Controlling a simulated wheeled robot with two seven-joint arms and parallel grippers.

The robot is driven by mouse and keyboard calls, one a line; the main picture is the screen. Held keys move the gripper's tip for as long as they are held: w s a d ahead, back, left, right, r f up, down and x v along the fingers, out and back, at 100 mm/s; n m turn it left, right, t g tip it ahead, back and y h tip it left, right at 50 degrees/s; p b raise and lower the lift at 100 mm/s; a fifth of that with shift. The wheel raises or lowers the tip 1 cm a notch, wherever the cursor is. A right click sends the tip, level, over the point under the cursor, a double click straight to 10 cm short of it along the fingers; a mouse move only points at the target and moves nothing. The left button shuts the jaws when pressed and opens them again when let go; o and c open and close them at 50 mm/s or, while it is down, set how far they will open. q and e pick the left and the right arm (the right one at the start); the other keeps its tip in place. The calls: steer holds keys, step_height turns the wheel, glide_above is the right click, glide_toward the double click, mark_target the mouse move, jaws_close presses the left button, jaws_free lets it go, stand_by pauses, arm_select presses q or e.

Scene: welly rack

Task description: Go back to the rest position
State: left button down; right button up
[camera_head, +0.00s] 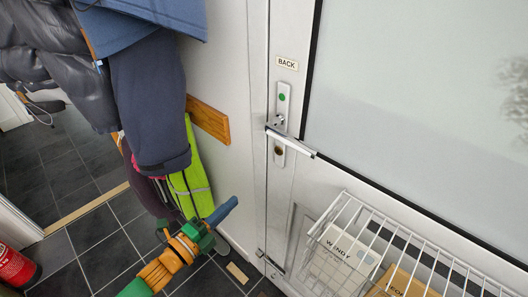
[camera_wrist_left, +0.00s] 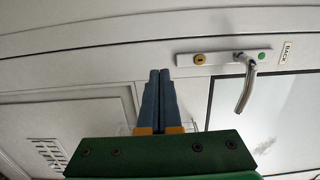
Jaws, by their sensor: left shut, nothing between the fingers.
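My left gripper (camera_head: 226,208) comes in from the bottom left of the head view, with green and orange links and blue fingers. In the left wrist view the two blue fingers (camera_wrist_left: 158,100) lie side by side, pointing towards the white door. The door handle (camera_wrist_left: 246,92) is right of the fingertips there, apart from them. The same handle (camera_head: 291,142) is above the gripper in the head view. My right gripper is not in view.
A white wire basket (camera_head: 350,207) holding boxes hangs on the door at the lower right. Coats (camera_head: 150,95) and a yellow vest (camera_head: 190,180) hang on the left wall. A red extinguisher (camera_head: 15,266) stands at the lower left. Dark floor tiles (camera_head: 105,260) lie open between.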

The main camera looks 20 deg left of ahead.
arm_select(q)
steer(key=s+a+f+n+g+y, duration=0.2)
steer(key=s+f+n, duration=0.15)
steer(key=f, duration=0.45)
steer(key=s+a+f+n+g+y, duration=0.1)
steer(key=s+f+n+g+y, duration=0.15)
steer(key=f+n, duration=0.45)
steer(key=s+a+f+n+g+y, duration=0.2)
steer(key=s+f+g, duration=0.15)
steer(key=f, duration=0.65)
steer(key=s+d+f+n+g, duration=0.3)
steer(key=s+f, duration=0.3)
steer(key=s, duration=0.5)
steer(key=s+d+f+n+g, duration=0.3)
steer(key=s+f, duration=0.3)
steer(key=s, duration=0.6)
steer(key=shift+d+f+n+g, duration=0.25)
steer(key=shift+n+g, duration=0.3)
steer(key=shift+g, duration=0.35)
